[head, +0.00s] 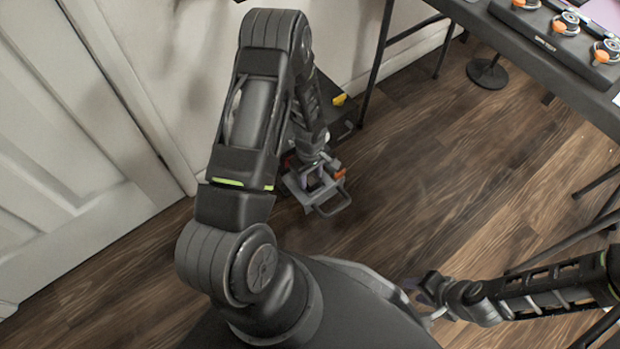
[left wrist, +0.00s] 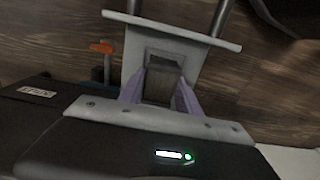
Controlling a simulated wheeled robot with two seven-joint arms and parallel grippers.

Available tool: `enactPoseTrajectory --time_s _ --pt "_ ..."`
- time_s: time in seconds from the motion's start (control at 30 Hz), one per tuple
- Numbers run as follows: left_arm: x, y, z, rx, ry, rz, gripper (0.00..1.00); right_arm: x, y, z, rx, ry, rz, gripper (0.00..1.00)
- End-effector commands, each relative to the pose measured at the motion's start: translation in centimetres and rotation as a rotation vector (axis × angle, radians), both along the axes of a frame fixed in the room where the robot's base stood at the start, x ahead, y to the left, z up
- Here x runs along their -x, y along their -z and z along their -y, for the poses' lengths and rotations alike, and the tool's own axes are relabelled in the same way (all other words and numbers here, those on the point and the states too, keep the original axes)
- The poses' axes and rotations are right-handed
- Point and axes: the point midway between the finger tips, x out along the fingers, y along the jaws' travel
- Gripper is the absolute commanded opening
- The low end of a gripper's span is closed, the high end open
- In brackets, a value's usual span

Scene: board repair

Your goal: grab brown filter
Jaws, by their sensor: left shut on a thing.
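My left gripper (head: 322,186) points down over a low dark stand beside the wall. In the left wrist view its purple-grey fingers (left wrist: 160,88) are shut on a dark grey-brown block (left wrist: 164,72), which may be the brown filter; its colour is hard to tell. The block stands between the fingers, with a light grey plate (left wrist: 205,50) behind it. In the head view the arm hides most of the block. My right gripper (head: 425,290) is at the lower right, partly behind my body; its jaws are unclear.
An orange-topped part (left wrist: 101,47) stands beside the fingers. A dark stand (head: 345,115) with a yellow piece is against the wall. A black table (head: 535,50) at the upper right holds a row of orange-and-silver parts. The wooden floor (head: 430,180) between is clear.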

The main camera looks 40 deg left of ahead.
Motion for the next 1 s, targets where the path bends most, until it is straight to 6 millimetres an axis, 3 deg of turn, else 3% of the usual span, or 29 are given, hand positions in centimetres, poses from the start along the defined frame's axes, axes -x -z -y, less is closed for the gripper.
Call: enactPoseTrajectory --time_s 0.37,0.77,1.0 --pt "0.0 0.0 0.0 0.000 0.000 0.000 0.01 0.0 0.0 0.0 0.000 0.000 0.000 0.36" --pt "0.0 -0.5 0.0 -0.001 0.000 0.001 0.00 0.0 -0.2 0.0 0.000 0.000 -0.001 0.36" --pt "-0.1 -3.0 0.0 -0.001 0.000 0.003 0.00 0.2 -1.2 -0.2 -0.004 -0.005 -0.004 0.36"
